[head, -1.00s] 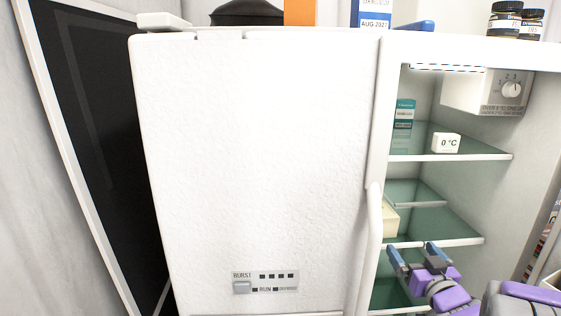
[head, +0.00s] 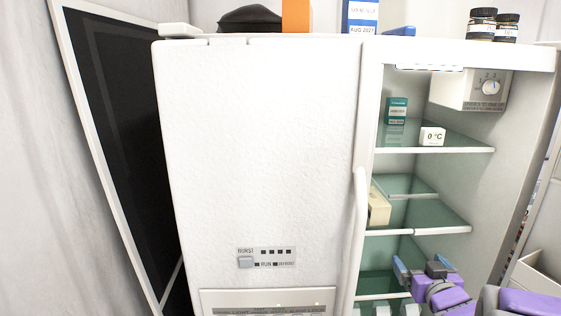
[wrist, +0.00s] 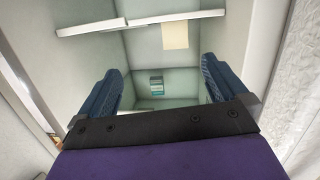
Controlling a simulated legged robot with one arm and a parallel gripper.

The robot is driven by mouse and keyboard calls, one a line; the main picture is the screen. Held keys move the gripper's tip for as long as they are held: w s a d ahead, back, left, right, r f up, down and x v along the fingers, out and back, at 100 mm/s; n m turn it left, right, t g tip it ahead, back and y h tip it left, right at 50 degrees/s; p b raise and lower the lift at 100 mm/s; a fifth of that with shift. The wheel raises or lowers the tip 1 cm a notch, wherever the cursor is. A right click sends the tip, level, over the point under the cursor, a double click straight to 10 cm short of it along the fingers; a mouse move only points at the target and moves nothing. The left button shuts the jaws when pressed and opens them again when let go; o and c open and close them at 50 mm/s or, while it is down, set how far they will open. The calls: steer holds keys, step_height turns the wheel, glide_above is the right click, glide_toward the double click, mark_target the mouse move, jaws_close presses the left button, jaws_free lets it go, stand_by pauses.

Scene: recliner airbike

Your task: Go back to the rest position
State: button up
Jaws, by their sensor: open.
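My gripper (head: 424,270) is at the lower right of the head view, in front of the lower part of the open fridge (head: 545,58). Its two blue-grey fingers are apart with nothing between them. In the wrist view my gripper (wrist: 160,88) also shows open, its fingers at left and right with the fridge interior beyond. The purple arm behind it is mine.
Glass shelves hold a teal box (head: 396,111), a white 0 °C block (head: 432,137) and a cream box (head: 379,206). The white door (head: 265,150) is left of the opening. Dark jars (head: 482,25) stand on top. A black panel (head: 115,130) leans at left.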

steer(key=s+a+f+m+g+h, duration=0.1)
steer(key=s+a+f+g, duration=0.35)
steer(key=s, duration=0.35)
steer(key=s+a+f+m+g+h, duration=0.1)
steer(key=s+a+f+g, duration=0.2)
steer(key=s+g, duration=0.45)
steer(key=s+a+g+y, duration=0.1)
steer(key=s+a+g, duration=0.1)
steer(key=s+a, duration=0.2)
steer(key=s+a+n+g+y, duration=0.1)
steer(key=s+a, duration=0.3)
steer(key=s, duration=0.6)
steer(key=s+a+n+g+y, duration=0.1)
steer(key=s+a+g, duration=0.1)
steer(key=s, duration=0.5)
steer(key=shift+s+a+f+g, duration=0.3)
steer(key=shift+a+f+g, duration=0.1)
steer(key=shift+a, duration=0.5)
